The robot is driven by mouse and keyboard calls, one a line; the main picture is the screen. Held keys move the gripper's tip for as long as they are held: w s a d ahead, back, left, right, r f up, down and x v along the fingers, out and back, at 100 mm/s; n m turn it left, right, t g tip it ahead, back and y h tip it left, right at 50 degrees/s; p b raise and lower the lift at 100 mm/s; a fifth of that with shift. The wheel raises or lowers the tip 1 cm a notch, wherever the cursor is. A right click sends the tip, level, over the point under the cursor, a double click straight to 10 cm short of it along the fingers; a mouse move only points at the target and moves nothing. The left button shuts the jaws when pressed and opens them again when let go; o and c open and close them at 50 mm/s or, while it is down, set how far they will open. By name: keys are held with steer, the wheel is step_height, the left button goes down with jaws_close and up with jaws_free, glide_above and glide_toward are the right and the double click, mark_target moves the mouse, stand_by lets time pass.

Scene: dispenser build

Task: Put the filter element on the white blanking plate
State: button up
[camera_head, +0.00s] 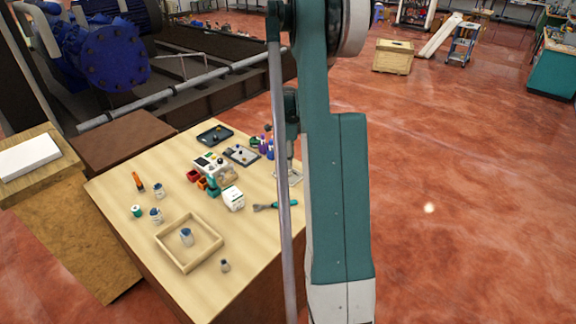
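A flat white slab (28,155), which looks like the white blanking plate, lies on a wooden stand at the far left, with nothing on top. I cannot tell for sure which thing is the filter element. A small grey-white cylinder with a blue top (186,237) stands inside a square wooden tray (163,244). Similar small containers stand at the table's left (158,191), below it (156,216), and near the front (225,265). My arm runs down the middle of the view and hides the table's right part. My gripper's fingers do not show.
The wooden table (120,190) also carries an orange-and-black tool (139,182), a green-lidded jar (137,211), a white box (233,199), a teal-handled brush (275,205), a dark tray (215,134) and purple bottles (266,146). Blue machinery (105,55) stands behind. The red floor at right is mostly clear.

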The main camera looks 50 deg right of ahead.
step_height(320, 180, up, 8)
stand_by(0.5)
stand_by(0.6)
steer(key=s+a+r+n+t, duration=0.1)
steer(key=a+r+n, duration=0.35)
steer(key=a, duration=0.65)
steer(key=a+r+n+t+h, duration=0.1)
steer(key=a+r+n, duration=0.4)
steer(key=a, duration=0.6)
steer(key=s+a+r+n+t, duration=0.1)
steer(key=a+r+n, duration=0.2)
steer(key=a+r, duration=0.55)
steer(key=s+a+f+n+t, duration=0.1)
steer(key=s+a+n, duration=0.3)
steer(key=a, duration=0.5)
steer(key=s+a+f+n+t, duration=0.1)
steer(key=s+a+n, duration=0.4)
steer(key=s+a, duration=0.2)
steer(key=s+a+f+n+t+y, duration=0.1)
steer(key=s+a+n, duration=0.4)
steer(key=a, duration=0.6)
steer(key=shift+s+a+f+t, duration=0.15)
steer(key=shift+s+a+t, duration=0.1)
steer(key=shift+s+t, duration=0.4)
